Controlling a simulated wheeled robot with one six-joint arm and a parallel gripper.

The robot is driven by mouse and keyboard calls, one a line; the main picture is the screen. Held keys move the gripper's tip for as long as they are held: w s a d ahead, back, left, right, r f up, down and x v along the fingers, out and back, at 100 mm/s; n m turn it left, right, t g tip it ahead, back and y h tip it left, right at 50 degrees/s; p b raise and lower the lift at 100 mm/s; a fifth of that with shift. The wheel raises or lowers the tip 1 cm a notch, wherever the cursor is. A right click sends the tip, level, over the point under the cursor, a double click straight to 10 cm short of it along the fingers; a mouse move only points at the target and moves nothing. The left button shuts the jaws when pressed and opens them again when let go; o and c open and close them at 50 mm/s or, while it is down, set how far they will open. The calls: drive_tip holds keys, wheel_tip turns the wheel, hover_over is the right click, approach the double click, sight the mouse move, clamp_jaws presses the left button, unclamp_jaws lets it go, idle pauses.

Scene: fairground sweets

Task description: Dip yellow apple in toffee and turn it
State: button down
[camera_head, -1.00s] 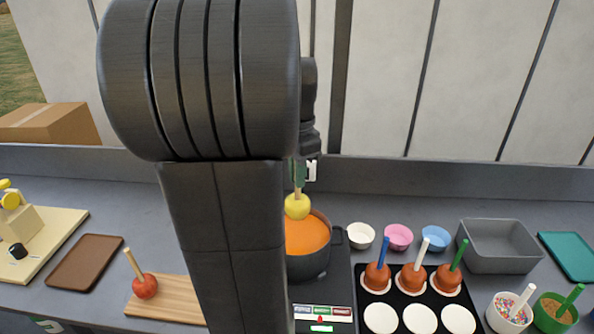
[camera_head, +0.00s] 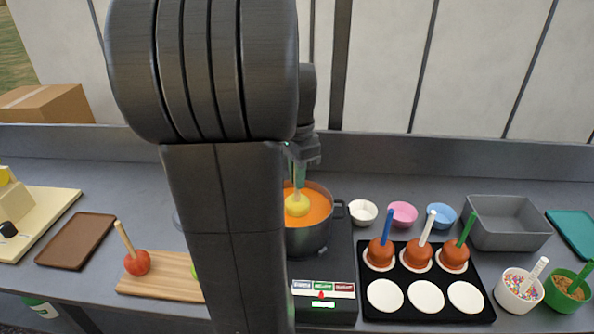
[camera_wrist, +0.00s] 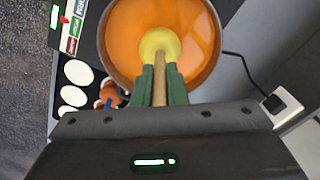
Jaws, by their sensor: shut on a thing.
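The yellow apple (camera_head: 297,206) is on a wooden stick, stick up, inside the dark pot (camera_head: 312,240) of orange toffee (camera_head: 321,207). Its lower part seems to be in the toffee; how deep I cannot tell. My gripper (camera_wrist: 160,84) is shut on the stick (camera_wrist: 160,90), with its green fingers on either side of it. In the wrist view the apple (camera_wrist: 158,43) shows beyond the fingertips, surrounded by toffee (camera_wrist: 195,35). My arm hides the pot's left side in the head view.
A black tray (camera_head: 427,310) right of the pot holds three coated apples on white discs, with several bare discs in front. A red apple (camera_head: 137,263) stands on a wooden board (camera_head: 160,285) at left. Bowls and a grey bin (camera_head: 508,222) stand at right.

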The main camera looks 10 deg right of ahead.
sight(297, 199)
drive_tip(key=shift+f+b, duration=1.1)
drive_tip(key=shift+f, duration=1.05)
